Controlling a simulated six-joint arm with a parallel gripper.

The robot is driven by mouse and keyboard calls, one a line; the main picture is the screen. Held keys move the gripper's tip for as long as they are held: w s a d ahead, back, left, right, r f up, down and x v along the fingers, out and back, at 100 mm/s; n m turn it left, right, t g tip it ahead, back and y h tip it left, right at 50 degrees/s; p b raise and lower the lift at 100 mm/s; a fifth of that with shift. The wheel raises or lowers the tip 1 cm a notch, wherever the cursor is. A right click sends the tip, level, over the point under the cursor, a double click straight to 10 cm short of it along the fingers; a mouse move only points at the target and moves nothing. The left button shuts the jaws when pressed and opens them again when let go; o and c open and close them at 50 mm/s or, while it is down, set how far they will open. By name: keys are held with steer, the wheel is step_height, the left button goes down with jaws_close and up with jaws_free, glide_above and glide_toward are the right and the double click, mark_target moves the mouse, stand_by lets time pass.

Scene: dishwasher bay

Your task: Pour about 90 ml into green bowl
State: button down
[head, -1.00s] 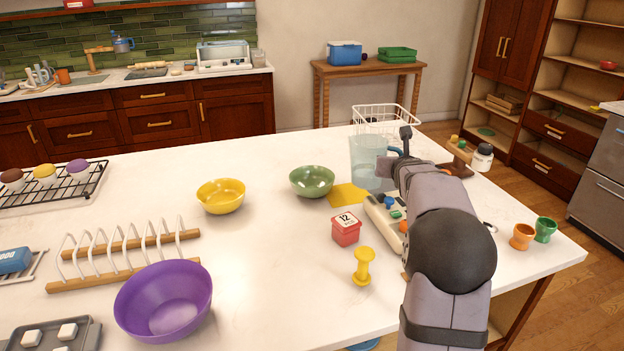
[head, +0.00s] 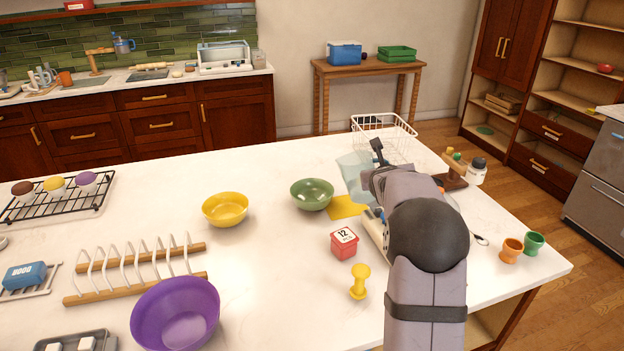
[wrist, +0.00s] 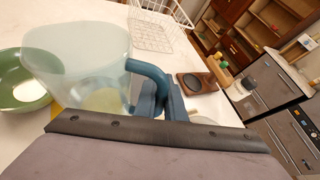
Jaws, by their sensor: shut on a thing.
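The green bowl (head: 312,195) stands on the white counter, left of my gripper, and shows at the left edge of the wrist view (wrist: 22,82). A clear pitcher (head: 354,174) with a blue handle (wrist: 150,78) is tilted to the left, its rim toward the green bowl. In the wrist view the clear pitcher (wrist: 80,58) overlaps the bowl's right side. My gripper (wrist: 165,100) is shut on the handle; its fingertips are mostly hidden in the head view. I cannot make out a stream or liquid in the bowl; the bottom looks pale.
A yellow bowl (head: 225,209) stands left of the green bowl, a yellow mat (head: 346,207) right of it. A white wire basket (head: 385,135) stands behind.

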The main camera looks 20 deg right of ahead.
mark_target(364, 155)
steer(key=a+n+p, duration=0.1)
steer(key=p, duration=0.2)
steer(key=w+r+h+p, duration=0.1)
steer(key=p, duration=0.2)
steer(key=w+a+n+g+p, duration=0.1)
steer(key=p, duration=0.2)
steer(key=shift+w+a+r+n+h+p, duration=0.1)
steer(key=shift+a+r+n+h+p, duration=0.2)
steer(key=shift+a+r, duration=0.05)
steer(key=a+r+n+p, duration=0.1)
steer(key=p, duration=0.4)
steer(key=shift+w+g+h, duration=0.35)
steer(key=shift+g+h, duration=0.05)
steer(key=p, duration=0.1)
steer(key=n+h+p, duration=0.1)
steer(key=p, duration=0.1)
steer(key=shift+w+a+r, duration=0.25)
steer(key=shift+a+r, duration=0.05)
steer(key=shift+r, duration=0.05)
steer(key=shift+f, duration=0.1)
steer(key=shift+w+a+n+g, duration=0.15)
steer(key=shift+n+g, duration=0.15)
steer(key=shift+w+a+r+n+h+p, duration=0.3)
steer(key=shift+n+h+p, duration=0.1)
steer(key=shift+p, duration=0.45)
steer(key=shift+w+a+n+h, duration=0.35)
steer(key=shift+a+n+h, duration=0.05)
steer(key=shift+a+n, duration=0.2)
